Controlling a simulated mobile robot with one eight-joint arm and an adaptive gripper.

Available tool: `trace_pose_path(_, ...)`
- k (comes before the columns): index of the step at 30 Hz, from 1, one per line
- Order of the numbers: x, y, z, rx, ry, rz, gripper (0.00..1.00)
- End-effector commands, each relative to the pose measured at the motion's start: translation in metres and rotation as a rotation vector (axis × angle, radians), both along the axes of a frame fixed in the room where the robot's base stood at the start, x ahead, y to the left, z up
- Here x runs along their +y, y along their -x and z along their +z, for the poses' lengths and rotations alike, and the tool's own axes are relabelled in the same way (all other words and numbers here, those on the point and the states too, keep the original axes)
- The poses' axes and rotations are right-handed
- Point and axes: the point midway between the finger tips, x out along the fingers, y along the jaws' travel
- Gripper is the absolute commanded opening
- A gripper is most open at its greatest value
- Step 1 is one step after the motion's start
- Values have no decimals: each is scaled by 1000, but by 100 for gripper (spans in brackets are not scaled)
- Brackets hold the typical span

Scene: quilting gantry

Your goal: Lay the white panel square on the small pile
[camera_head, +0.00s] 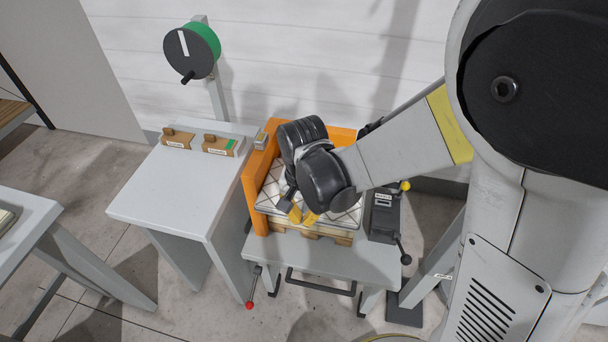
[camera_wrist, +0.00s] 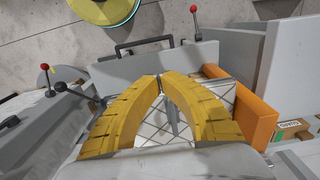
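A white panel with dark crossing lines (camera_head: 269,194) lies on top of the small pile, inside an orange corner fence (camera_head: 256,162). It also shows between and beside my fingers in the wrist view (camera_wrist: 155,131). The pile's lower layers (camera_head: 310,232) show at the front edge, on a wooden base. My gripper (camera_head: 302,216) is over the panel's front part, yellow fingers pointing down. In the wrist view its fingertips (camera_wrist: 161,77) meet, with only a thin dark gap. I cannot tell whether they touch the panel. My gripper and arm hide much of the panel's middle and right.
A grey side table (camera_head: 170,200) on the left holds labelled brown blocks (camera_head: 219,145). A green-and-black dial (camera_head: 192,51) stands behind it. A dark unit with lever knobs (camera_head: 385,215) is right of the pile. A black handle (camera_head: 320,285) and a red-knobbed lever (camera_head: 250,303) are in front.

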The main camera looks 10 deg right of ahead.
Motion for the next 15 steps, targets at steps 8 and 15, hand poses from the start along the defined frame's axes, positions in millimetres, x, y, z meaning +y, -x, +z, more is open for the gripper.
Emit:
trace_pose_path(8,1,0,-35,6,2,-4,0)
trace_pose_path(15,1,0,-88,5,1,-3,0)
